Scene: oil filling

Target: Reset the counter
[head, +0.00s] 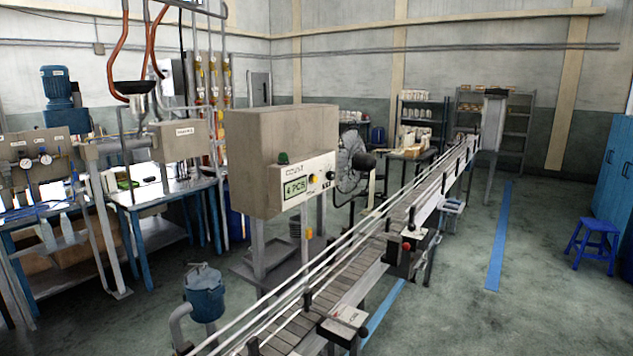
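The counter (275,160) is a large beige box on posts beside the conveyor, near the middle of the head view. Its front panel is marked COUNT and has a green display (296,189) that reads "4 PCS". A yellow button (313,179) and a small red mark sit just right of the display, with small dark controls below them at the panel's right. My gripper is not in view.
A slatted conveyor (330,262) with side rails runs from the lower middle to the back right. A blue canister (205,292) stands left of it. A fan (352,165) stands behind the counter. A blue stool (592,240) is at right. The floor right of the conveyor is mostly clear.

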